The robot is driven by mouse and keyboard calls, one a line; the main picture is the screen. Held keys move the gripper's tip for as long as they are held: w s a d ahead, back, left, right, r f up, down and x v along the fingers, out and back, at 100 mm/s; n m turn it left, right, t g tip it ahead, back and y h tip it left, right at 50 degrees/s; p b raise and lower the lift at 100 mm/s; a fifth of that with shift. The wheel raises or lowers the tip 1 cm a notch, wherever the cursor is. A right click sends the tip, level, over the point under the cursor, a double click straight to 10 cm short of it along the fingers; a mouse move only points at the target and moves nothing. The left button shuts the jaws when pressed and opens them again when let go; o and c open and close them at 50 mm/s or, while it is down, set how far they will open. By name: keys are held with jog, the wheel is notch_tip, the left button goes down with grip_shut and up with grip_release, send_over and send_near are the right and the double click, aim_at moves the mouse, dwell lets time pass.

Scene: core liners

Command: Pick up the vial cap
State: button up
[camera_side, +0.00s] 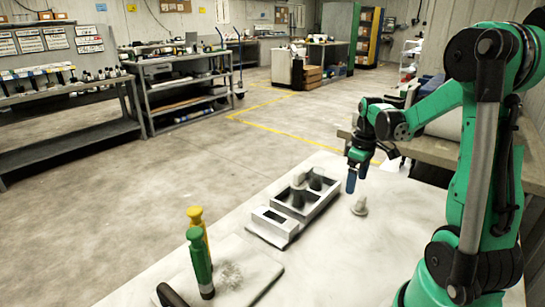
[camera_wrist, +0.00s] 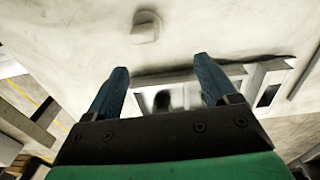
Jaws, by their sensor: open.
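The pale vial cap (camera_side: 359,205) sits alone on the white table, just right of the grey rack. In the wrist view the cap (camera_wrist: 146,27) lies at the top, beyond my fingertips and a little left of centre. My gripper (camera_side: 351,183) has blue fingers pointing down and is above the table, close to the cap on its upper left in the side view. In the wrist view my gripper (camera_wrist: 161,66) is open, its fingers spread apart with nothing held between them. I cannot tell the exact height above the table.
The grey rack (camera_side: 280,231) has square openings, with a pale piece and a dark piece in it. A green tool (camera_side: 201,263) and a yellow tool (camera_side: 196,216) stand by a pale board (camera_side: 262,275) at front left. The table right of the cap is clear.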

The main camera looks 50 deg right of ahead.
aim_at(362, 197)
jog(key=shift+s+d+f, duration=0.65)
jog(key=shift+s+d, duration=0.1)
jog(key=shift+d, duration=0.15)
jog(key=shift+f, duration=2.7)
grip_shut()
